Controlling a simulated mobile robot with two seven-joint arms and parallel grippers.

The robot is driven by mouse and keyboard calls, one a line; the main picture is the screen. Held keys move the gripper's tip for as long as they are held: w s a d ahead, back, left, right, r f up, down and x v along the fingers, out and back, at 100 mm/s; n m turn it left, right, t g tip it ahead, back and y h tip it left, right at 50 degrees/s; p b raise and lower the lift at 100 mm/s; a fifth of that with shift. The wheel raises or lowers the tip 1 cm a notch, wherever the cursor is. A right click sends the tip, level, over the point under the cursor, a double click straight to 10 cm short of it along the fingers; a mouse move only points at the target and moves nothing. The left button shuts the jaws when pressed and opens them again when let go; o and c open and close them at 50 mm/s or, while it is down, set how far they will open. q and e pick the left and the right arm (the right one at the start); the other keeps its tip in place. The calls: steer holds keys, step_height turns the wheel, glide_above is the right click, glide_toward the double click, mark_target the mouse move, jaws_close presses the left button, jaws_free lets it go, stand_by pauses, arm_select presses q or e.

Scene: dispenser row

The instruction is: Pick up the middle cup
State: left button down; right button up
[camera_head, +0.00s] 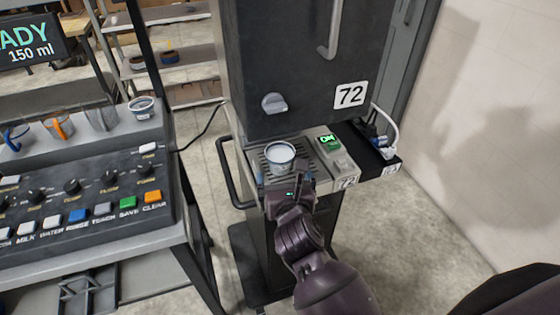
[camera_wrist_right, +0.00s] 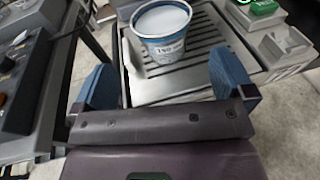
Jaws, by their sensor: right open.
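A white cup (camera_head: 280,155) with a blue band and pale contents stands upright on the slotted drip tray (camera_head: 259,160) of the dark dispenser. It also shows in the right wrist view (camera_wrist_right: 164,48). My right gripper (camera_head: 285,182) is open, on the near side of this cup, with its blue fingers (camera_wrist_right: 163,72) spread wider than the cup. The cup is just beyond the fingertips, with gaps at both sides. A similar cup (camera_head: 142,107) stands on the left machine's top ledge, beside several mugs. I cannot tell which is the middle cup. My left gripper is not in view.
The dispenser body (camera_head: 290,60) rises behind the cup. A green-lit switch box (camera_head: 329,144) sits right of the tray, and a black handle rail (camera_head: 228,175) is at its left. The button console (camera_head: 80,190) is further left. Bare floor shows between.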

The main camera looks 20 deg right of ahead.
mark_target(282, 164)
steer(key=shift+r+x, duration=0.1)
steer(key=shift+x, duration=1.65)
steer(key=shift+r+x, duration=0.15)
steer(key=shift+x, duration=1.65)
steer(key=shift+d, duration=0.2)
steer(key=shift+c, duration=0.2)
steer(key=c, duration=1)
